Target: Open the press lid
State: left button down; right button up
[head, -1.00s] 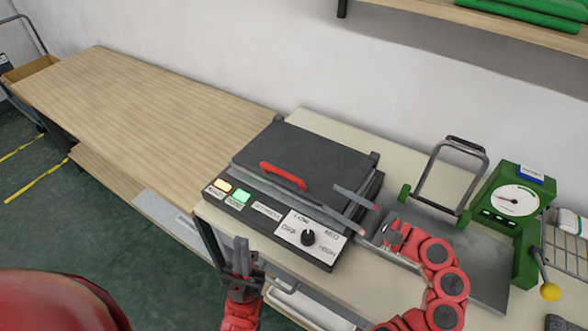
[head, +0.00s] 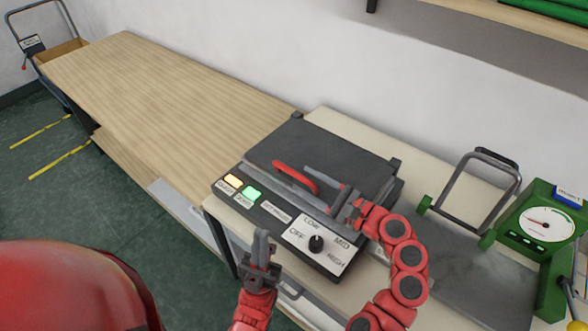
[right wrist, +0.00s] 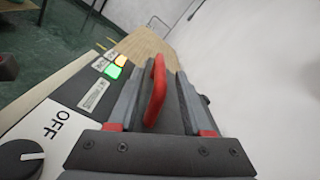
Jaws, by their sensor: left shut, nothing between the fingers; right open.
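The press (head: 272,212) stands on the bench with its dark grey lid (head: 330,148) down. A red bar handle (head: 295,177) sits near the lid's front edge. My right gripper (head: 304,184) is open over the lid. In the right wrist view, the handle (right wrist: 156,92) stands between its two grey fingers, nearer the left one, with gaps visible. The far finger hides part of the lid behind the handle. My left gripper (head: 262,242) is shut and empty, pointing up in front of the press.
The press front has lit yellow and green buttons and a dial (head: 316,243). A green device with a gauge (head: 543,222) and a grey frame (head: 470,195) stand to the right. A long wooden table (head: 170,100) at left is bare. A shelf hangs at upper right.

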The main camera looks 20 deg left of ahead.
aim_at(279, 164)
jog(key=shift+x, duration=2.35)
jog(key=shift+c, duration=0.3)
grip_shut()
